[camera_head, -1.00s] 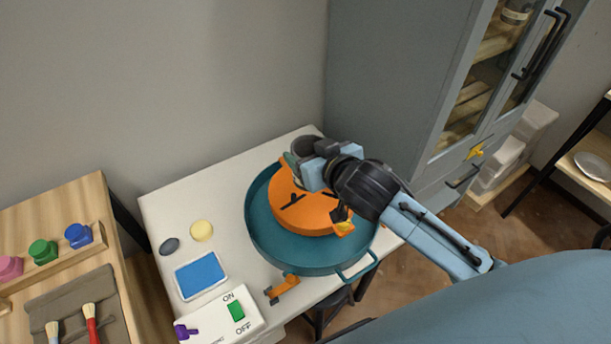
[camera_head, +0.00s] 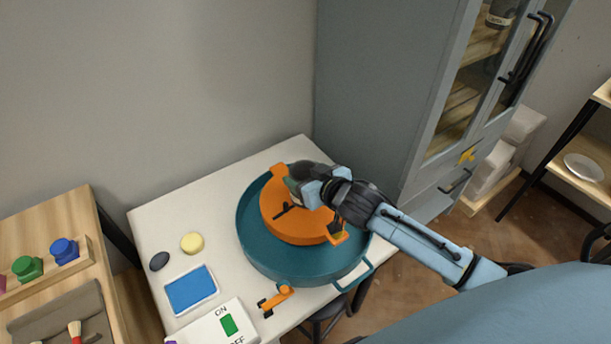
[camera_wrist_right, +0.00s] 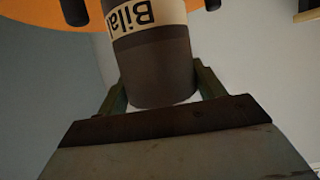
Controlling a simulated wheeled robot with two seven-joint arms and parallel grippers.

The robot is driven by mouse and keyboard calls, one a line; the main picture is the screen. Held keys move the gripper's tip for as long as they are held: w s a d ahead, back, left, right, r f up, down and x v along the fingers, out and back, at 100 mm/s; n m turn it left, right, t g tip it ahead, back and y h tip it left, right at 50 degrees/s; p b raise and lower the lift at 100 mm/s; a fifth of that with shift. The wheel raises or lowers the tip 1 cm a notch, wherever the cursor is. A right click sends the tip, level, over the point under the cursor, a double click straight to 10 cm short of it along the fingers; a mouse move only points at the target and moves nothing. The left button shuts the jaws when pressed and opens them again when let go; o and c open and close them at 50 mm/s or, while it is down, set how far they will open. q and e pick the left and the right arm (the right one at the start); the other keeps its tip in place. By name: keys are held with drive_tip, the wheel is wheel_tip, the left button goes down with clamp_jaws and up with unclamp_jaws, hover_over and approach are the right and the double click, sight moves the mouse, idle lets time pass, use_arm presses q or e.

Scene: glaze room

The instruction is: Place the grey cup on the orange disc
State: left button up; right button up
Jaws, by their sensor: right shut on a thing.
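The grey cup (camera_wrist_right: 155,68) fills the middle of the right wrist view, with a pale label band reading "Bilal". My right gripper (camera_head: 296,187) is shut on it, with a green finger on each side in the wrist view. In the head view the dark grey cup (camera_head: 300,168) shows behind the gripper, over the upper right part of the orange disc (camera_head: 282,226). The disc, with dark marks and tabs, sits in a round teal tray (camera_head: 262,258). The cup's base is hidden in the head view, so I cannot tell whether it touches the disc. My left gripper is out of view.
A white table (camera_head: 160,214) carries the tray, a blue pad (camera_head: 191,289), a yellow disc (camera_head: 192,243), a dark oval (camera_head: 159,261), an orange clamp-like piece (camera_head: 276,300) and an ON/OFF box (camera_head: 204,326). A grey cabinet (camera_head: 375,90) stands close behind right.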

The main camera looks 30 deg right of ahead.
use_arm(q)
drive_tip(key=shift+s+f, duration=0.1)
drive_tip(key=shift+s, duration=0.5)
use_arm(e)
drive_tip(key=o, duration=1.1)
drive_tip(key=shift+r, duration=0.2)
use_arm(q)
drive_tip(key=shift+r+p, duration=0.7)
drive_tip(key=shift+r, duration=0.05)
use_arm(e)
drive_tip(key=v, duration=1.2)
drive_tip(key=shift+f, duration=0.2)
